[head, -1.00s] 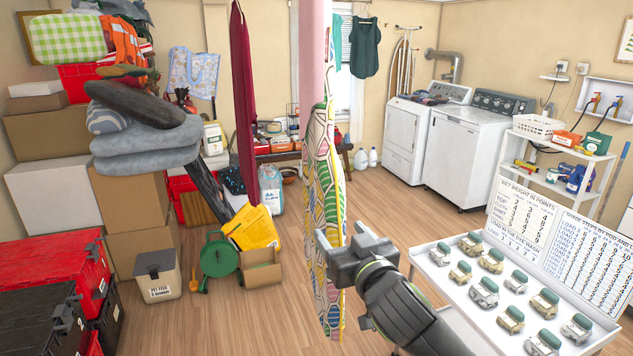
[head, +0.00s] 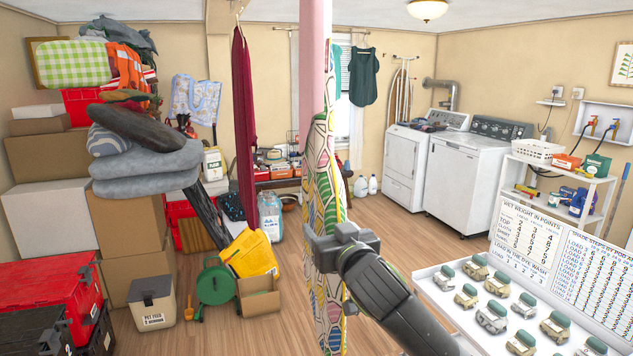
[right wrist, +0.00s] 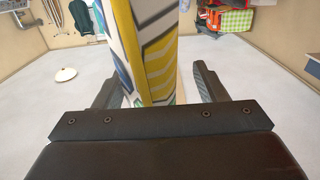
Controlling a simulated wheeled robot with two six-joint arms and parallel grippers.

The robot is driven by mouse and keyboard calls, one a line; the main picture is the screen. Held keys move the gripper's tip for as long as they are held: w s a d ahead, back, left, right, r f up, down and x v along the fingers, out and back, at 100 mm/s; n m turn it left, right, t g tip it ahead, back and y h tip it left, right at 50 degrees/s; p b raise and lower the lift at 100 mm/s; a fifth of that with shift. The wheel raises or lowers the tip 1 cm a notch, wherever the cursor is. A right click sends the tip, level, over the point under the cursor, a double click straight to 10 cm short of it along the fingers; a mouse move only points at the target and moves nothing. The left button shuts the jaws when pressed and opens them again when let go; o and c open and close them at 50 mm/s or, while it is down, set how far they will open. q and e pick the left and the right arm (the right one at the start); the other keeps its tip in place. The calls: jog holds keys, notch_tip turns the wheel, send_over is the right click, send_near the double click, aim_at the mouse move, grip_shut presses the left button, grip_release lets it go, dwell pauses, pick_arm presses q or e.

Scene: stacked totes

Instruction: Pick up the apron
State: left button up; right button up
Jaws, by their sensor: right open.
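A tall, narrow hanging cloth with a white, yellow, green and pink geometric pattern (head: 325,150) stands near the middle of the head view. It seems to be the apron seen nearly edge-on; I cannot be sure. My right gripper (head: 335,238) is at its lower part in the head view and hides some of it. In the right wrist view the patterned cloth (right wrist: 150,45) rises between the two spread fingers of the right gripper (right wrist: 155,85). The fingers are open, with a gap visible beside the cloth on the right. My left gripper is out of view.
A pink post or strip (head: 314,50) is beside the cloth's top. A dark red cloth (head: 244,120) hangs to the left. A white tray (head: 440,290) with several small items is at lower right. Boxes and a red crate (head: 50,270) fill the left. Wooden floor lies between.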

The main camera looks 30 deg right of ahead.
jog(key=x, duration=0.2)
jog(key=p+x, duration=0.1)
jog(key=x, duration=0.2)
jog(key=shift+w+d+f+p, duration=0.15)
jog(key=shift+w+f+p, duration=0.15)
jog(key=c, duration=1.2)
jog(key=shift+r, duration=0.1)
